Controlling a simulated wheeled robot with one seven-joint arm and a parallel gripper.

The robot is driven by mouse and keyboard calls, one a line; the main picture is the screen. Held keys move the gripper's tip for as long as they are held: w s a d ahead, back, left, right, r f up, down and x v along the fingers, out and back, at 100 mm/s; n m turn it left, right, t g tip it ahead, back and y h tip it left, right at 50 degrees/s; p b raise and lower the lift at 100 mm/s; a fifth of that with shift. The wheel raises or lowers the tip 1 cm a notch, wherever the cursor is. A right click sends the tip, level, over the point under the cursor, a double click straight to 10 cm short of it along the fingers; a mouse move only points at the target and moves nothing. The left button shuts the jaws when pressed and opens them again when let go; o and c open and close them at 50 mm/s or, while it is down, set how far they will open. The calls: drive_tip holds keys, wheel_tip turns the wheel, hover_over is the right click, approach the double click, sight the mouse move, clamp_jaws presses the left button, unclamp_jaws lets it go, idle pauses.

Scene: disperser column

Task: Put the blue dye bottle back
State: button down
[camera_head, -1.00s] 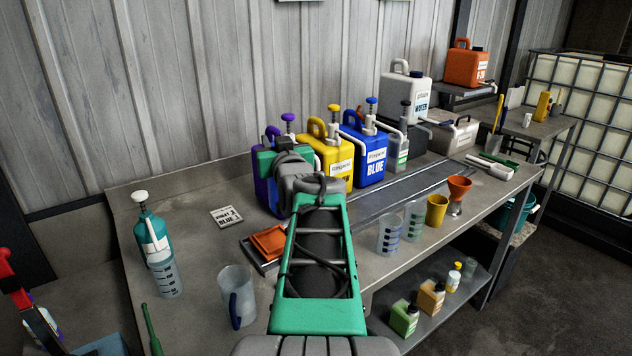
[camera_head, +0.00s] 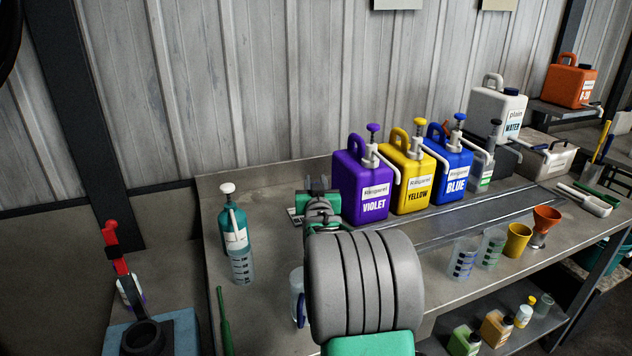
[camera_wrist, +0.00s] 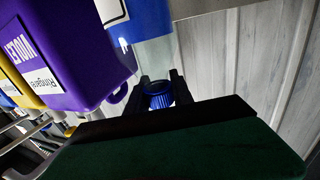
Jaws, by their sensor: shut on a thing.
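In the wrist view my gripper (camera_wrist: 160,86) is shut on a bottle by its ribbed blue cap (camera_wrist: 160,98). Past the cap the bottle has a clear, pale part (camera_wrist: 155,56) and a broad blue part (camera_wrist: 148,20) with a white patch, cut off by the frame's top. I take it to be the blue dye bottle. In the head view my own arm hides the fingers and the bottle. I cannot tell whether the bottle touches the bench. The violet jug (camera_wrist: 65,50) is close beside it on the left; in the head view the jug (camera_head: 362,185) stands just right of my wrist.
The yellow jug (camera_head: 408,180) and the large blue jug (camera_head: 452,172) stand right of the violet one. A teal bottle (camera_head: 235,222) and a clear cup (camera_head: 241,265) stand at the bench's left. Cups and a funnel (camera_head: 546,222) line the front. The wall (camera_head: 250,80) is close behind.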

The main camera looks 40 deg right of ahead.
drive_tip(key=c, duration=1.6)
unclamp_jaws()
drive_tip(key=shift+f, duration=0.1)
drive_tip(key=o, duration=0.5)
